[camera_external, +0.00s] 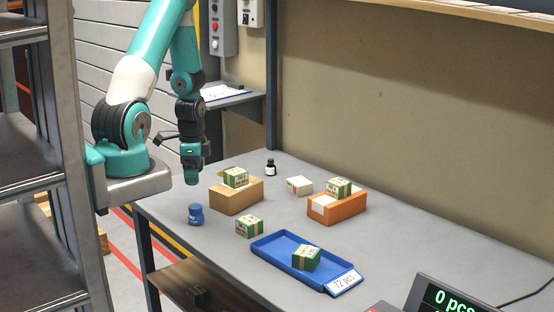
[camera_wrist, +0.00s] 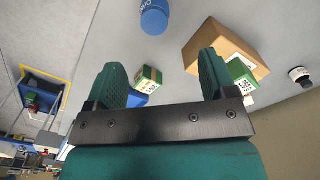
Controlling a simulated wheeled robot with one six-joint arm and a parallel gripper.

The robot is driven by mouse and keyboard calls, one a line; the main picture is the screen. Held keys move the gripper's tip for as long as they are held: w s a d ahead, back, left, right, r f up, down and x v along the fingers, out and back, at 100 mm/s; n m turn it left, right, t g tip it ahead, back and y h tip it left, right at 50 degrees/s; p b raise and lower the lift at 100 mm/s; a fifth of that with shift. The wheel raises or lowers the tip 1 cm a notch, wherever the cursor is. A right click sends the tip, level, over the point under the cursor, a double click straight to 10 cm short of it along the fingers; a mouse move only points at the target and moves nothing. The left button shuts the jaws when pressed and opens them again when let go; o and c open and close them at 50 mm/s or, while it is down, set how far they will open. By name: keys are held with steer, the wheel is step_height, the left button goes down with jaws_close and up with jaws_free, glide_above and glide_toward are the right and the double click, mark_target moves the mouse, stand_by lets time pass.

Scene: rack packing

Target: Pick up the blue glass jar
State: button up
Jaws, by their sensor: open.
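The blue glass jar (camera_external: 196,214) stands upright near the left edge of the grey table. It also shows at the top of the wrist view (camera_wrist: 154,16), partly cut off by the frame. My gripper (camera_external: 191,178) hangs above and beside the table's left edge, higher than the jar and apart from it. In the wrist view my gripper (camera_wrist: 162,80) has its two green fingers wide apart, with nothing held between them.
A cardboard box (camera_external: 236,196) with a green-white carton on it stands right of the jar.

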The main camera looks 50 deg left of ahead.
mark_target(195, 206)
step_height(195, 206, down, 8)
steer(key=shift+r+p, duration=0.25)
steer(key=shift+p, duration=0.15)
steer(key=shift+s+d+f+p, duration=0.2)
steer(key=shift+f+p, duration=0.2)
steer(key=shift+f, duration=0.95)
steer(key=shift+s+d+f+p, duration=0.15)
steer(key=shift+f+p, duration=0.25)
steer(key=shift+f, duration=0.95)
steer(key=shift+a, duration=0.1)
steer(key=c, duration=1.1)
